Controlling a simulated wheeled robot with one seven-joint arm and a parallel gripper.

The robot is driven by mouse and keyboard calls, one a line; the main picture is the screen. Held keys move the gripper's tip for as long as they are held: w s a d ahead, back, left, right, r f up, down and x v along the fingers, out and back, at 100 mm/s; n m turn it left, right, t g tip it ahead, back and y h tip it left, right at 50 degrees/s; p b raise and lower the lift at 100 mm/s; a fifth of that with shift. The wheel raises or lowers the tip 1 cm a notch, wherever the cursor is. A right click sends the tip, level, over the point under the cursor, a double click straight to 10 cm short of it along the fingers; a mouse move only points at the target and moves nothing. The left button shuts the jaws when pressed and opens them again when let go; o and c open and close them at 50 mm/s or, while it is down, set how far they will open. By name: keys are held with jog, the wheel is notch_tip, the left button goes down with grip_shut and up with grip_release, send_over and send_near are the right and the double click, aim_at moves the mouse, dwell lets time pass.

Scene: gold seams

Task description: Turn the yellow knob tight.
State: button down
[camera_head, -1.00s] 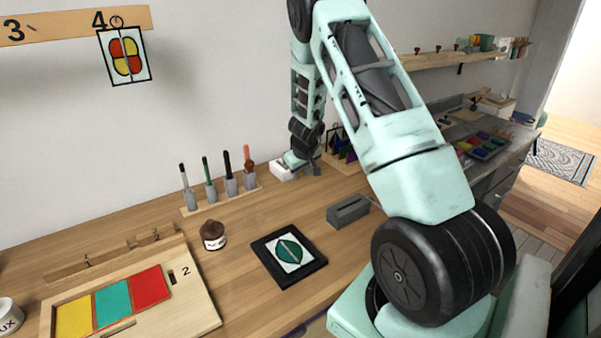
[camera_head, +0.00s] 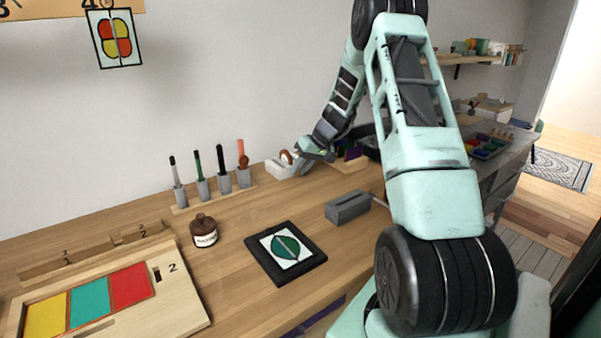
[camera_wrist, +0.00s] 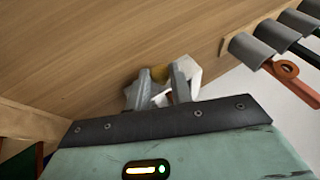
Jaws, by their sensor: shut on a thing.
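A white body (camera_wrist: 194,76) sits right beside and behind the fingers. In the head view my gripper (camera_head: 300,158) is low at the back of the bench, next to this white body (camera_head: 277,169), with a brown-orange ring (camera_head: 286,157) on it. The fingers and the wrist hide most of the knob, and I cannot tell how tight it is.
Left of the white body is a pen rack (camera_head: 213,196) with several upright tools. In front are a grey slotted block (camera_head: 348,208), a black-framed leaf panel (camera_head: 310,264) and a brown bottle (camera_head: 204,236). Bare bench lies between them.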

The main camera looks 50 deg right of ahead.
dwell(0.4)
jog(key=c, duration=1.2)
grip_release()
jog(key=shift+c, duration=0.2)
jog(key=v, duration=1.7)
jog(key=shift+s+d+b, duration=0.25)
jog(key=shift+d+b, duration=0.05)
jog(key=shift+b, duration=0.1)
